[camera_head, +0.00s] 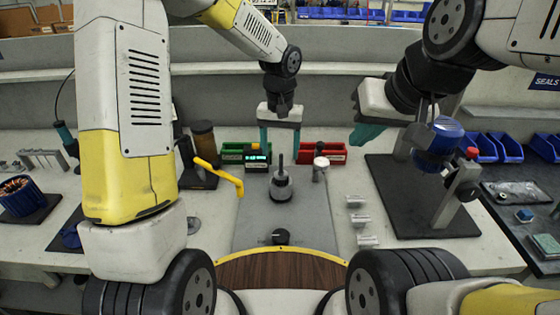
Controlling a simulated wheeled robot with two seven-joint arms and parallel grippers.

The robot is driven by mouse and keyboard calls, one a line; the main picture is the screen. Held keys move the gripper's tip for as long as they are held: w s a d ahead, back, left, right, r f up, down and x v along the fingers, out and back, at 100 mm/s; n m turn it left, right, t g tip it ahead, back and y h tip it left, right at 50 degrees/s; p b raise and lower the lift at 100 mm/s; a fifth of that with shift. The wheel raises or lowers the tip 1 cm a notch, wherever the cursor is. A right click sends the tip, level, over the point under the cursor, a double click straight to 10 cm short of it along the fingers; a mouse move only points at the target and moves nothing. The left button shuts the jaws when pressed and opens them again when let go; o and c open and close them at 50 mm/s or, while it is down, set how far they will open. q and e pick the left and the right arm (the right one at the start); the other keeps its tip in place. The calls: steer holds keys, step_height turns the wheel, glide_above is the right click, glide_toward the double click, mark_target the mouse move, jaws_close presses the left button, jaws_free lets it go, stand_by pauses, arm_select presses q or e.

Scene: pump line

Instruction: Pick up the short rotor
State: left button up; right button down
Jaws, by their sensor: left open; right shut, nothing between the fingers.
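My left gripper (280,150) points down over the middle of the bench, its two teal fingers apart and nothing between them. Below it, a grey rounded piece with an upright dark shaft (281,187) stands on the grey mat (258,221). It looks like a rotor, but I cannot tell from this view whether it is the short one. The shaft top is just below and between the fingertips, apart from them. My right gripper (367,134) is shut and empty, up to the right, partly hidden by its own wrist.
A green bin (232,147) and a red bin (336,148) stand behind. A blue-topped fixture (440,138) stands on a dark plate (392,196) at right. A blue stator-like cylinder (22,203) is far left.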

mark_target(281, 172)
arm_select(q)
step_height(281, 172, down, 8)
steer(key=shift+d+r, duration=0.1)
steer(key=shift+d, duration=0.05)
stand_by(0.3)
steer(key=shift+c, duration=0.5)
steer(key=shift+w, duration=0.1)
jaws_close()
